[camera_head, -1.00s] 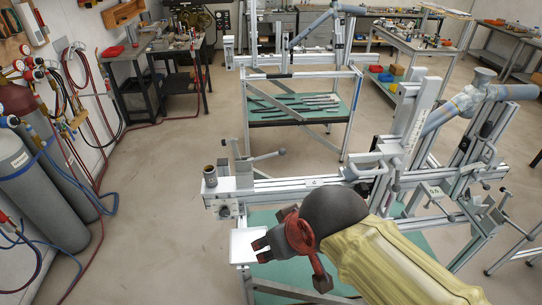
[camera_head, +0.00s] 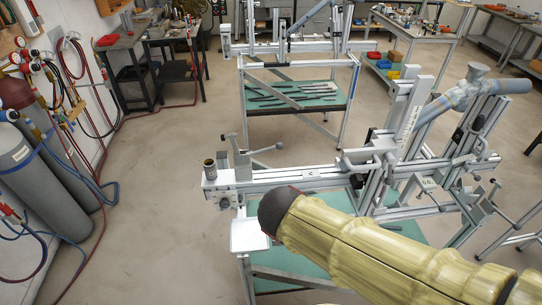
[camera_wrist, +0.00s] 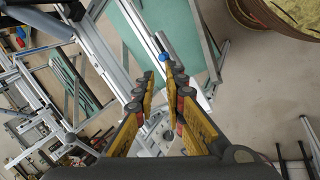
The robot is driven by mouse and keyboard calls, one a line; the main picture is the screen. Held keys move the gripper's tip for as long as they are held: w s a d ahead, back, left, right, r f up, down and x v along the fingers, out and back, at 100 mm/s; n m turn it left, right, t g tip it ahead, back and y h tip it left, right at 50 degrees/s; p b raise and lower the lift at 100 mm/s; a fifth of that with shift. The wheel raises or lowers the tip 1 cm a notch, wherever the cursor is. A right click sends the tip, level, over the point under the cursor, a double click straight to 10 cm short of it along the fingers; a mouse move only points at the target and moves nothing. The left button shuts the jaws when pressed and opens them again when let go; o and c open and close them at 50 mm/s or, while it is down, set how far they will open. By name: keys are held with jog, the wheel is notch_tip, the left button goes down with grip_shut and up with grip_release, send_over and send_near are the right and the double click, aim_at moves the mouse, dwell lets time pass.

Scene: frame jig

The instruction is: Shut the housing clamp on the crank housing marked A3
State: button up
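The frame jig (camera_head: 320,180) stands at centre right in the head view, with a long silver rail. At its left end are a dark-topped upright cylinder (camera_head: 210,170), a metal block and a lever with a ball end (camera_head: 265,148). A rail, a blue-tipped part (camera_wrist: 163,57) and a pale plate with holes (camera_wrist: 168,136) show in the wrist view. My gripper (camera_wrist: 162,80) is open there, fingers apart with nothing held between them; I cannot tell its distance to the jig. In the head view my arm hides it. I cannot make out the A3 mark or identify the housing clamp.
A second jig (camera_head: 290,62) stands behind. Gas cylinders (camera_head: 45,165) with hoses stand at the left wall. A workbench (camera_head: 165,45) and a parts cart (camera_head: 410,50) are at the back. The floor left of the jig is clear.

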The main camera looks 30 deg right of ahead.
aim_at(267, 149)
jog(key=w+d+n, duration=0.1)
jog(key=n, duration=0.1)
jog(key=w+d+n+h, duration=0.1)
jog(key=n, duration=0.1)
jog(key=w+d+n+t+h+p, duration=0.1)
jog(key=n, duration=0.2)
jog(key=shift+w+d+r, duration=0.2)
jog(key=shift+w+d, duration=0.1)
jog(key=shift+d, duration=0.1)
grip_shut()
jog(key=w+a+r+n+t, duration=0.1)
jog(key=w+n+t, duration=0.2)
jog(key=n, duration=0.6)
jog(key=w+a+r+n+t, duration=0.1)
jog(key=w+a+n+t, duration=0.1)
jog(key=w+n, duration=0.5)
jog(key=n, duration=0.3)
jog(key=shift+w+r+n+t, duration=0.2)
jog(key=shift+r+n+t, duration=0.1)
jog(key=shift+r+t, duration=0.1)
jog(key=shift+d+f, duration=0.1)
jog(key=shift+d, duration=0.05)
jog(key=b+x, duration=0.3)
jog(key=x, duration=0.7)
jog(key=r, duration=0.1)
jog(key=r+p, duration=0.1)
jog(key=w+a+r, duration=0.1)
jog(key=r, duration=0.1)
